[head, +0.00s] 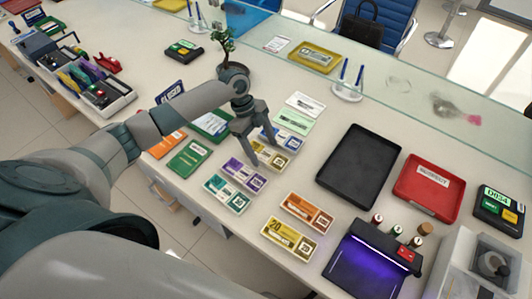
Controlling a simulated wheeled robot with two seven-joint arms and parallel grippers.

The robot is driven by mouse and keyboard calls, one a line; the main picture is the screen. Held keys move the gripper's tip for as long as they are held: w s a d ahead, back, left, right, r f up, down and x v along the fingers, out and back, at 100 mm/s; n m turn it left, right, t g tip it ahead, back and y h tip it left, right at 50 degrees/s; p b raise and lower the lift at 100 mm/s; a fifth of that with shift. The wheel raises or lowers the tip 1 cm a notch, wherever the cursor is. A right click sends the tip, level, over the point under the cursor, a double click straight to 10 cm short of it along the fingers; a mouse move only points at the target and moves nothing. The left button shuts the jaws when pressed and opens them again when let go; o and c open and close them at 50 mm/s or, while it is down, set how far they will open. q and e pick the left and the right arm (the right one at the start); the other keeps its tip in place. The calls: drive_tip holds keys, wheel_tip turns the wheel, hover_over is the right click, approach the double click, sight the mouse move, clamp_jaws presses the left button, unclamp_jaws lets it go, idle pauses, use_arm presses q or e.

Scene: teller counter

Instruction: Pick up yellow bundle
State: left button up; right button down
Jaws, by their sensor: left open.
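A yellow bundle (271,157) lies on the counter in the head view, in the group of banknote bundles near the middle. My left gripper (263,153) is over it, fingers pointing down and apart, with nothing seen between them. The fingers hide part of this bundle, and I cannot tell whether they touch it. A second yellow bundle (289,240), marked 20, lies nearer the front edge, clear of the gripper. My right gripper is not in view.
Purple (243,175), teal (227,194), blue (283,138) and orange (306,212) bundles lie close around. A black tray (360,167) and red tray (430,188) are to the right. A purple-lit device (366,262) stands at front right. A potted plant (232,73) is behind the gripper.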

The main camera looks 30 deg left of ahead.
use_arm(q)
drive_tip(key=shift+d+f, duration=0.2)
drive_tip(key=shift+f, duration=0.3)
drive_tip(key=c, duration=1.2)
drive_tip(key=shift+r, duration=0.15)
